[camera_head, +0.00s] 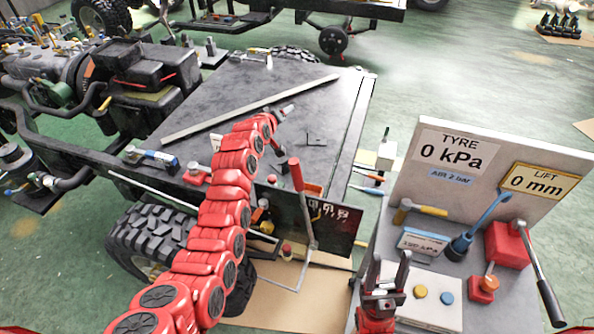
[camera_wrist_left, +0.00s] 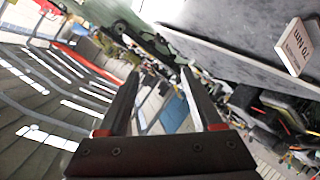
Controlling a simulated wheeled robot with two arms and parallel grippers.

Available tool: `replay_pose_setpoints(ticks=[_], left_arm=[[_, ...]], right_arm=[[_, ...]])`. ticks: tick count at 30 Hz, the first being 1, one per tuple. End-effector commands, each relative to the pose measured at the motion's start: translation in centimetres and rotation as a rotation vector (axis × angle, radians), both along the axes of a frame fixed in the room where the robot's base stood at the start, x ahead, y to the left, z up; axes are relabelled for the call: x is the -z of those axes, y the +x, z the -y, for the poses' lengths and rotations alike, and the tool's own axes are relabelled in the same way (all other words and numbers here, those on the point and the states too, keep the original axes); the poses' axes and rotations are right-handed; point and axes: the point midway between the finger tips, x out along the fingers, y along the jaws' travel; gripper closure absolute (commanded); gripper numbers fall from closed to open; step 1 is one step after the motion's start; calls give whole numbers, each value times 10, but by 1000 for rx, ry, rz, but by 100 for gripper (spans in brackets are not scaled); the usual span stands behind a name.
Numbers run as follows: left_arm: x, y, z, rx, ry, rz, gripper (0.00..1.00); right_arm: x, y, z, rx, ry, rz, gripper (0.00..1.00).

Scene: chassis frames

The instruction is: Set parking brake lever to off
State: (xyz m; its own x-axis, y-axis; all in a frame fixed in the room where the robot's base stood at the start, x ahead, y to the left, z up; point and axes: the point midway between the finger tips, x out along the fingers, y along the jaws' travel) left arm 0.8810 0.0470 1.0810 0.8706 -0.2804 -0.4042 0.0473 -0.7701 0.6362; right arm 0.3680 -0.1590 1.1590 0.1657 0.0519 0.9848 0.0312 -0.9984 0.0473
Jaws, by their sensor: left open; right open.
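A lever with a red grip (camera_head: 295,174) stands near upright at the side of the chassis, in front of a dark panel (camera_head: 336,222) with small red and white markings; it looks like the parking brake lever, but I cannot read its setting. My left arm reaches over the chassis, and its gripper (camera_head: 287,108) is small above the dark deck, beyond the lever. In the left wrist view the left gripper (camera_wrist_left: 160,78) is open, with nothing between its fingers. My right gripper (camera_head: 392,258) is open and empty, pointing up, to the right of and below the lever, apart from it.
A grey bench (camera_head: 450,270) at right carries tyre and lift displays, a red box (camera_head: 507,245) with a black-handled lever, and buttons. A large tyre (camera_head: 155,240) sits below the chassis. A long bar (camera_head: 250,108) lies on the deck (camera_head: 300,130). A small white tag (camera_wrist_left: 294,46) shows in the wrist view.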

Motion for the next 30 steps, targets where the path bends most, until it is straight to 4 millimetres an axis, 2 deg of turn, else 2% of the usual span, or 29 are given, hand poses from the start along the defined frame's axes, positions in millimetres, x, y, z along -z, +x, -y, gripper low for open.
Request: replay_pose_setpoints(ticks=[1, 2, 5, 6, 12, 16, 19, 23, 30], left_arm=[[-16, -3, 13, 42, 5, -79, 33], [-18, -8, 21, 66, 9, -142, 33], [-36, -37, 41, 149, 51, -361, 33], [-41, -53, 46, 176, 78, -454, 33], [-77, -137, 40, 227, 233, -829, 33], [-93, -172, 29, 221, 304, -963, 33], [-97, -184, 25, 219, 326, -1006, 33], [-90, -186, 26, 220, 329, -1017, 33], [-56, -184, 34, 223, 325, -1012, 33]], right_arm=[[-6, 0, 0, 0, 0, 0, 50], [-8, 0, 0, 0, 0, 0, 50], [-14, 0, 0, 0, 0, 0, 50], [-16, 0, 0, 0, 0, 0, 50], [-25, 0, 0, 0, 0, 0, 50], [-27, 0, 0, 0, 0, 0, 50], [-28, 0, 0, 0, 0, 0, 50], [-31, 0, 0, 0, 0, 0, 50], [-40, 0, 0, 0, 0, 0, 50]])
